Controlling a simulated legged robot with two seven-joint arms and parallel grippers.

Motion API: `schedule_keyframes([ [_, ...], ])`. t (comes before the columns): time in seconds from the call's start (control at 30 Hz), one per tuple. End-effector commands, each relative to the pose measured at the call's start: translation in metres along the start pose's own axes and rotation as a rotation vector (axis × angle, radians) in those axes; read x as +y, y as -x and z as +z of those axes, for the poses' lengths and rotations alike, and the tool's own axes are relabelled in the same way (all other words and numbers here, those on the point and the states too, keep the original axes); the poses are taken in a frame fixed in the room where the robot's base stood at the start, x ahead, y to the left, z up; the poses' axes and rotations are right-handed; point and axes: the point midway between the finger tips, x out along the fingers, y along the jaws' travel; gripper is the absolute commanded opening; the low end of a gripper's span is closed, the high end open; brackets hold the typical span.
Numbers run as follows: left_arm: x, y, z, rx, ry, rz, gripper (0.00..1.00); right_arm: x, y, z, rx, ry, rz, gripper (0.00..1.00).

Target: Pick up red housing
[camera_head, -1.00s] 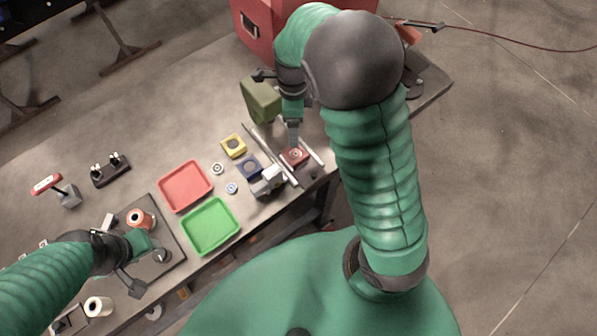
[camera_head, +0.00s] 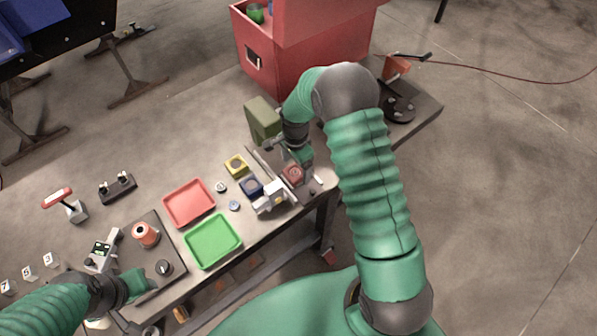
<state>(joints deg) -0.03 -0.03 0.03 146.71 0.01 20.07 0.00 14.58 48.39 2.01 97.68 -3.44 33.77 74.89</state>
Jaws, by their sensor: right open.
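The red housing (camera_head: 293,174) is a small red block with a round feature on top. It sits on the narrow conveyor near the table's front edge, beside the blue housing (camera_head: 251,187). My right gripper (camera_head: 302,167) is open, pointing down right at the red housing. Its fingers are small and partly hidden, so I cannot tell whether they touch it. My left gripper (camera_head: 148,284) is low over the dark plate at the left; its jaws are too unclear to read.
A yellow housing (camera_head: 236,166), a red tray (camera_head: 189,203) and a green tray (camera_head: 213,241) lie left of the conveyor. An olive box (camera_head: 262,120) stands behind it. A white device (camera_head: 270,199) sits close by at the front.

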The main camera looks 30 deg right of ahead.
Motion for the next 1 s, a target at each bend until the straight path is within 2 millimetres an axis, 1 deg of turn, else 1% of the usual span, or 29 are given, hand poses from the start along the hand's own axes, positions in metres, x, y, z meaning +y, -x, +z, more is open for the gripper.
schedule_keyframes([
  [0.03, 0.000, 0.011, -0.003, 0.000, 0.001, 0.000, 0.41, -0.002, -0.004, -0.002, -0.002, 0.000, 0.006, 0.84],
  [0.1, -0.001, 0.016, -0.004, 0.000, 0.002, 0.000, 0.41, -0.004, -0.019, -0.005, -0.005, -0.001, 0.006, 0.84],
  [0.2, -0.001, 0.018, -0.004, 0.000, 0.002, 0.000, 0.41, -0.003, -0.035, -0.010, -0.009, -0.002, 0.003, 0.84],
  [0.3, -0.001, 0.017, -0.004, 0.000, 0.001, 0.000, 0.41, -0.003, -0.040, -0.014, -0.011, -0.002, 0.000, 0.84],
  [0.43, 0.000, 0.016, -0.004, 0.000, 0.001, 0.000, 0.41, -0.001, -0.040, -0.017, -0.013, -0.004, -0.001, 0.84],
  [0.47, 0.000, 0.016, -0.004, 0.000, 0.001, 0.000, 0.41, -0.001, -0.040, -0.017, -0.013, -0.004, -0.001, 0.81],
  [1.0, 0.000, 0.017, -0.004, 0.000, 0.001, 0.000, 0.41, -0.001, -0.037, -0.004, -0.011, 0.000, 0.004, 0.10],
])
